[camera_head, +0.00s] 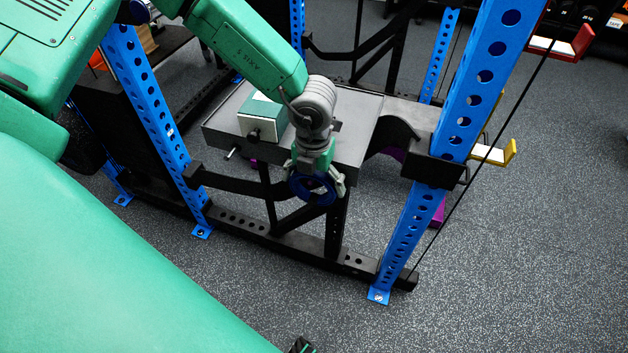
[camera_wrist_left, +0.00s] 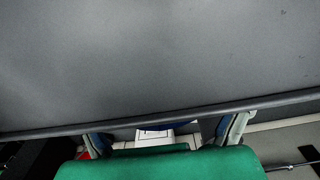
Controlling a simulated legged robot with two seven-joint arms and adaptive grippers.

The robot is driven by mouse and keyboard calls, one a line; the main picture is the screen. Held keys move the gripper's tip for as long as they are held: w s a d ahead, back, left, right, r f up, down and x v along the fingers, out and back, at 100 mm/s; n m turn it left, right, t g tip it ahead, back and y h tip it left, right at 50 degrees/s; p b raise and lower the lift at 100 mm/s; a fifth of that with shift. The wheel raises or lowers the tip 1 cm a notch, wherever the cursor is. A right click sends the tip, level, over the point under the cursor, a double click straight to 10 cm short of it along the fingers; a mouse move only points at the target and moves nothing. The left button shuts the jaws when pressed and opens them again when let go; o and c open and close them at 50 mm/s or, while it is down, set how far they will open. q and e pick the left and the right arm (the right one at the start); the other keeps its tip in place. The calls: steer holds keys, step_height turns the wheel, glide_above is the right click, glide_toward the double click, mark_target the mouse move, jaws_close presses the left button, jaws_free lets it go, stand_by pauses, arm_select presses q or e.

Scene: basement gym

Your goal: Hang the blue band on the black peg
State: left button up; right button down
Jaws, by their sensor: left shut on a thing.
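My left gripper (camera_head: 317,187) is shut on the blue band (camera_head: 312,191), a dark blue ring, in front of the grey tabletop's near edge. In the left wrist view the fingers (camera_wrist_left: 168,133) show at the bottom, with a small bit of blue between them. A white and green box (camera_head: 263,117) on the tabletop has a small dark knob on its front. I cannot tell whether this is the black peg; no other black peg is clear.
A grey tabletop (camera_head: 350,145) lies behind the gripper and fills much of the wrist view. Blue rack uprights (camera_head: 160,120) (camera_head: 405,235) stand on either side. Red (camera_head: 572,47), yellow (camera_head: 497,154) and purple (camera_head: 438,212) pegs show at right. Open floor lies at lower right.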

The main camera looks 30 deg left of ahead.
arm_select(q)
steer(key=o, duration=0.9)
steer(key=shift+f, duration=0.1)
steer(key=shift+f+b, duration=0.25)
steer(key=shift+b, duration=0.35)
step_height(320, 180, up, 14)
steer(key=shift+s+d+r+p, duration=0.1)
steer(key=shift+s+p, duration=0.05)
steer(key=shift+p, duration=1)
